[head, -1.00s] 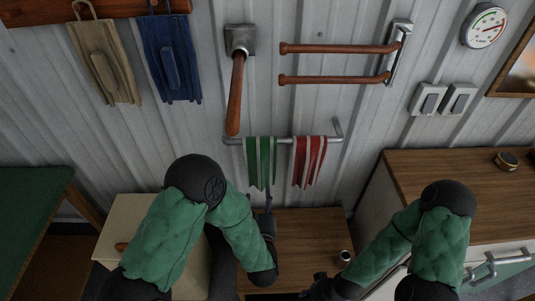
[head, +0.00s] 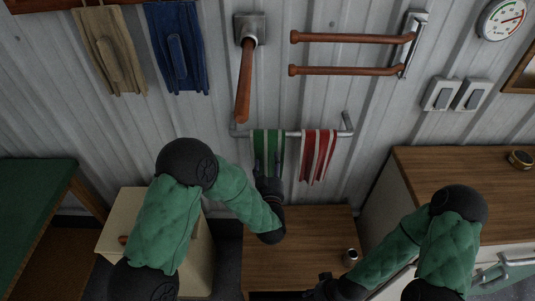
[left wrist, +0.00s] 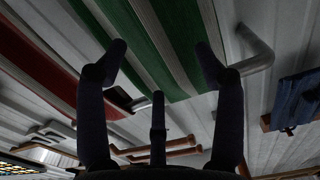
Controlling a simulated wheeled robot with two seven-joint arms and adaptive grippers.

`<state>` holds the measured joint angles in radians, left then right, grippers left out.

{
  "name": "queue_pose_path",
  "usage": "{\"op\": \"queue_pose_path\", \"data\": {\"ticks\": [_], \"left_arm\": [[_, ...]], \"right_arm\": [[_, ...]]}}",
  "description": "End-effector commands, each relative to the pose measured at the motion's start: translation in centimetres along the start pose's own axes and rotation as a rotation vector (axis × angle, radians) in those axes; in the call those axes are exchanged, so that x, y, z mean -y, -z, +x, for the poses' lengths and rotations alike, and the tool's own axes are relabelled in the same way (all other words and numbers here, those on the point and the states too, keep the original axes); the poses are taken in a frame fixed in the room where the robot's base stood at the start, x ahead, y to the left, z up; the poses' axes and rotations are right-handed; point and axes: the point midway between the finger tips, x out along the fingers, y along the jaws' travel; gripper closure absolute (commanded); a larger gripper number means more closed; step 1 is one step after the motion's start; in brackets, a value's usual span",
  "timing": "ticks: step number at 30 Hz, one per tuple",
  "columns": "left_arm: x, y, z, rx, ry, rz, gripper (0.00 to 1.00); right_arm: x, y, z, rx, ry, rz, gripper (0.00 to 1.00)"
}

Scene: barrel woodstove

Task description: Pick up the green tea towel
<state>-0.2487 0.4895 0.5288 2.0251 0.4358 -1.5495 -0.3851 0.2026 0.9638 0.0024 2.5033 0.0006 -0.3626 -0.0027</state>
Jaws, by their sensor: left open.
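The green tea towel (head: 268,142), with white stripes, hangs over a metal wall rail (head: 295,133). A red-and-white striped towel (head: 318,155) hangs to its right on the same rail. My left gripper (head: 268,165) is at the lower part of the green towel, its fingers pointing up. In the left wrist view my left gripper (left wrist: 162,52) is open, and the green towel (left wrist: 158,30) shows between and beyond its spread fingers. I cannot tell whether they touch it. My right gripper (head: 318,285) is low over the wooden surface, dark and partly cut off.
A wooden table (head: 300,240) below the rail holds a small cup (head: 350,257). A wooden-topped cabinet (head: 450,170) stands at right and a cream box (head: 120,225) at left. A wooden handle (head: 244,85) hangs above the rail.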

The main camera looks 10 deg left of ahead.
Motion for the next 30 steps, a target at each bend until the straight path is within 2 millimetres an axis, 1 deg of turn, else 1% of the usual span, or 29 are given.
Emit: {"op": "queue_pose_path", "data": {"ticks": [1, 3, 10, 11, 12, 14, 15, 17, 18, 26, 30], "left_arm": [[0.08, -0.07, 0.52, -0.002, 0.002, -0.001, 0.31], [0.06, -0.05, 0.9, 0.0, 0.001, -0.001, 0.31], [0.02, 0.02, 1.02, 0.0, 0.0, 0.0, 0.31], [0.02, 0.02, 1.02, 0.0, 0.0, 0.0, 0.34], [0.02, 0.03, 1.02, 0.0, 0.0, 0.0, 0.45], [0.02, 0.03, 1.02, 0.0, 0.0, 0.0, 0.62], [0.02, 0.03, 1.01, 0.0, 0.0, -0.001, 0.74], [0.02, 0.03, 1.01, 0.0, 0.0, -0.001, 0.91], [0.02, 0.03, 1.01, 0.0, 0.0, -0.001, 0.95], [0.02, 0.1, 1.01, -0.001, 0.0, -0.001, 0.96], [0.02, 0.46, 0.91, -0.002, 0.0, -0.001, 0.96]], "right_arm": [[-0.08, 0.01, 0.21, 0.0, 0.0, 0.0, 0.6], [-0.09, 0.01, 0.27, 0.0, 0.0, 0.0, 0.6], [-0.08, 0.01, 0.22, 0.0, 0.0, 0.0, 0.6], [-0.08, 0.01, 0.22, 0.0, 0.0, 0.0, 0.6], [-0.08, 0.01, 0.22, 0.0, 0.0, 0.0, 0.6], [-0.08, 0.01, 0.22, 0.0, 0.0, 0.0, 0.6], [-0.08, 0.01, 0.22, 0.0, 0.0, 0.0, 0.6], [-0.08, 0.01, 0.22, 0.0, 0.0, 0.0, 0.6], [-0.08, 0.01, 0.22, 0.0, 0.0, 0.0, 0.6], [-0.07, 0.01, 0.2, 0.0, 0.0, 0.0, 0.6], [0.02, 0.0, -0.07, 0.0, 0.0, 0.0, 0.6]]}}
